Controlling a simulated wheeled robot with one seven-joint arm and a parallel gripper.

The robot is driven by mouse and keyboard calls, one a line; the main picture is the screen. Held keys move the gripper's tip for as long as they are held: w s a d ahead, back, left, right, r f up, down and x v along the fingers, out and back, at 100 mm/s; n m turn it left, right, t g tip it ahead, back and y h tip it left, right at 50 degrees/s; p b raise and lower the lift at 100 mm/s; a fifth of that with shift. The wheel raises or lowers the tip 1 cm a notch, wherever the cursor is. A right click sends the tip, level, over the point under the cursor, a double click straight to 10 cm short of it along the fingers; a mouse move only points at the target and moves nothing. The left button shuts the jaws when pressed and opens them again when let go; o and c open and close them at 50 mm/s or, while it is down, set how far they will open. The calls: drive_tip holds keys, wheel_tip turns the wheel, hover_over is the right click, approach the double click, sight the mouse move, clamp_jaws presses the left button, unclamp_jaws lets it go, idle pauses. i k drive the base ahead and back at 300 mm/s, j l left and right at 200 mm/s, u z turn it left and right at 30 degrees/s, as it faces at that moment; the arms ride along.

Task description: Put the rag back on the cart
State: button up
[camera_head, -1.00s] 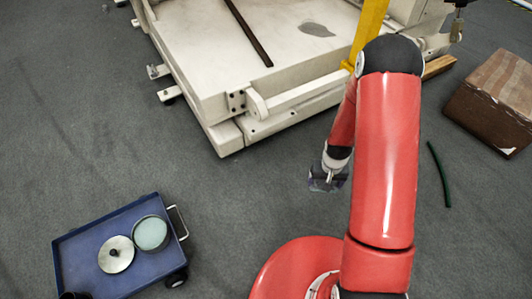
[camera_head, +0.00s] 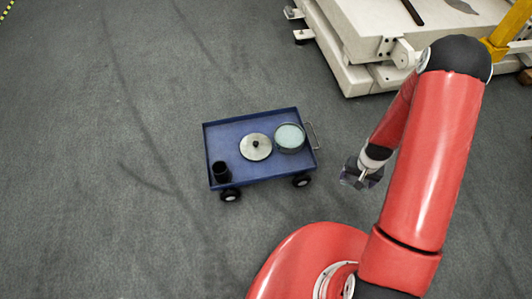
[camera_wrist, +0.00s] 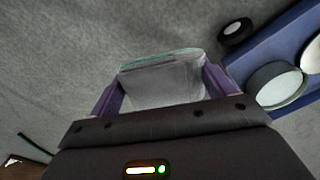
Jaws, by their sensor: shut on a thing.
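The blue cart (camera_head: 230,136) stands on the floor at the centre of the head view, and part of it shows at the upper right of the wrist view (camera_wrist: 245,58). My gripper (camera_head: 361,177) is to the right of the cart, past its handle, over bare floor. In the wrist view my gripper (camera_wrist: 160,85) is shut on the grey-white rag (camera_wrist: 165,82), which has a pale greenish edge and sits between the two purple fingers. In the head view the rag is too small to tell apart from the fingers.
On the cart are a round metal lid (camera_head: 256,147), a round container with pale blue contents (camera_head: 290,137) and a black cup (camera_head: 221,172). A metal handle (camera_head: 313,136) sticks out at the cart's right. A large white machine (camera_head: 365,45) stands at the upper right. Floor left of the cart is clear.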

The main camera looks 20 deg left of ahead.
sight(221, 141)
drive_tip(key=k+j+u, duration=0.1)
drive_tip(key=j, duration=0.85)
drive_tip(key=k+j+u, duration=0.1)
drive_tip(key=j, duration=0.9)
drive_tip(key=i+j, duration=0.3)
drive_tip(key=i+j+u, duration=0.1)
drive_tip(key=i+j, duration=0.15)
drive_tip(key=j, duration=0.3)
